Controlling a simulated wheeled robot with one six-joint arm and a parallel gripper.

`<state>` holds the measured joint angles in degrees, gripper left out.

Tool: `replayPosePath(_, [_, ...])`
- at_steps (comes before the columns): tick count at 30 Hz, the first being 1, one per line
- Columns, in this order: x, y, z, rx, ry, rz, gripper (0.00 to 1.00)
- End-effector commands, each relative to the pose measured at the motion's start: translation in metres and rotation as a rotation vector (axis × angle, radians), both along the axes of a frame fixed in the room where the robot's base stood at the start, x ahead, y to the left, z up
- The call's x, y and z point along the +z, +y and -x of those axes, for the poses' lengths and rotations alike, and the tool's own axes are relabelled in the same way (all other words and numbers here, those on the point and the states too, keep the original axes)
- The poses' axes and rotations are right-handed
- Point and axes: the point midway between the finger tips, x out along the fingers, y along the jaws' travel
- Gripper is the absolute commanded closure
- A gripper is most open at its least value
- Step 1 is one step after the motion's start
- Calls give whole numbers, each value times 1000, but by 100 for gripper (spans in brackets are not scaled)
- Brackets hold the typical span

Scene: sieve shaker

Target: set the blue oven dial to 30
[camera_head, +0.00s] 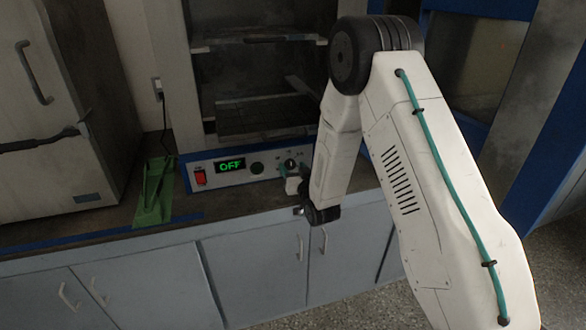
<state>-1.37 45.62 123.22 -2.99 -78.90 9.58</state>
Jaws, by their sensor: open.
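The blue-trimmed oven (182,170) stands on the bench, with its shelves showing above a light front panel. The panel's display (230,166) reads OFF in green, beside a red switch (200,178). A dark dial (290,163) with small marks around it sits at the panel's right part. My gripper (287,174) is at the panel, close to this dial and partly covering it. It is open. My arm hides the panel's right end. I cannot tell whether the fingers touch the dial, and its pointer is too small to read.
A round dark fitting (257,168) sits between the display and the dial. A green stand (154,195) is on the bench left of the oven, and a large white appliance (60,110) is at the far left. Grey cabinets (150,285) with handles lie below the bench edge.

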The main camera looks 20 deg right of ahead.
Motion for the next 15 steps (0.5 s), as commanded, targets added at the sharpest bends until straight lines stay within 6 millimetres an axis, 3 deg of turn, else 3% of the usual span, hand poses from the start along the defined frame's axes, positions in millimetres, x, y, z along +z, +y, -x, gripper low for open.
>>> replayPosePath(11, [0, 1, -8, 0, 1, 0, 44])
replayPosePath(15, [0, 1, -8, 0, 1, 0, 83])
